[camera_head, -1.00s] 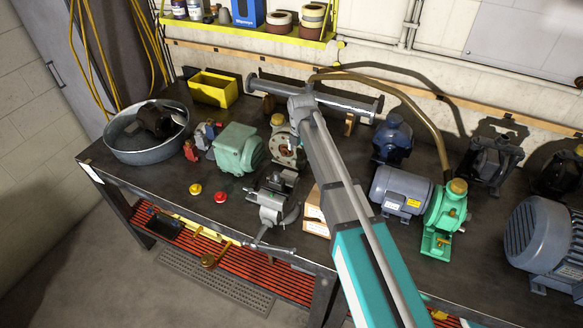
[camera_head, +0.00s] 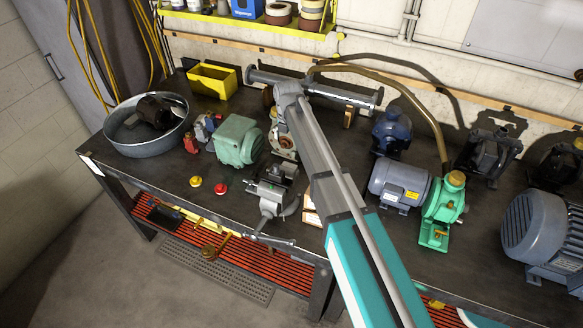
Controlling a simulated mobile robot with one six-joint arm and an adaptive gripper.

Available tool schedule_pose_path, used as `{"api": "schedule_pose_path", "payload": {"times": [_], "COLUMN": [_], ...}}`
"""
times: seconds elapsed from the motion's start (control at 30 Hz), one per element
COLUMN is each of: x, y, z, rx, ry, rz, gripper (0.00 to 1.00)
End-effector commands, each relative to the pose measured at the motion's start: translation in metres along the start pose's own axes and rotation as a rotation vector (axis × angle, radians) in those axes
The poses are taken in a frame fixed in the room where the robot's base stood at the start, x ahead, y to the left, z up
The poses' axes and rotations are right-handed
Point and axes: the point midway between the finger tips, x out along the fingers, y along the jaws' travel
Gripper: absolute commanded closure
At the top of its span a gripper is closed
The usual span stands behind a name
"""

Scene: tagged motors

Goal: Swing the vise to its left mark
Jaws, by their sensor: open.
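The grey bench vise (camera_head: 269,196) stands at the front edge of the dark workbench, left of my arm. Its handle bar (camera_head: 272,241) hangs out over the front edge. My arm crosses the picture from the lower right and ends above the back of the bench, up and right of the vise. I cannot make out my gripper; it seems hidden behind the arm's end or the parts below it. Nothing is visibly touching the vise. I cannot pick out marks for its swing. A yellow button (camera_head: 195,181) and a red button (camera_head: 221,187) sit left of it.
A green motor (camera_head: 238,141) and a pump (camera_head: 284,142) stand just behind the vise. A metal tub (camera_head: 146,143) is at the far left. A cardboard box (camera_head: 311,211) is close right of the vise. Grey motor (camera_head: 398,185) and green pump (camera_head: 441,212) stand farther right.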

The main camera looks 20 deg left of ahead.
Motion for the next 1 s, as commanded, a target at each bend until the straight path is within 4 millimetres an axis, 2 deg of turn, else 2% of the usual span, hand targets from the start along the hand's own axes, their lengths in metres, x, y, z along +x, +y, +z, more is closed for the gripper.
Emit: {"api": "schedule_pose_path", "payload": {"times": [1.0], "x": [0.079], "y": [0.001], "z": [-0.001], "rx": [-0.001], "ry": [0.000], "rz": [0.000], "gripper": [0.00]}}
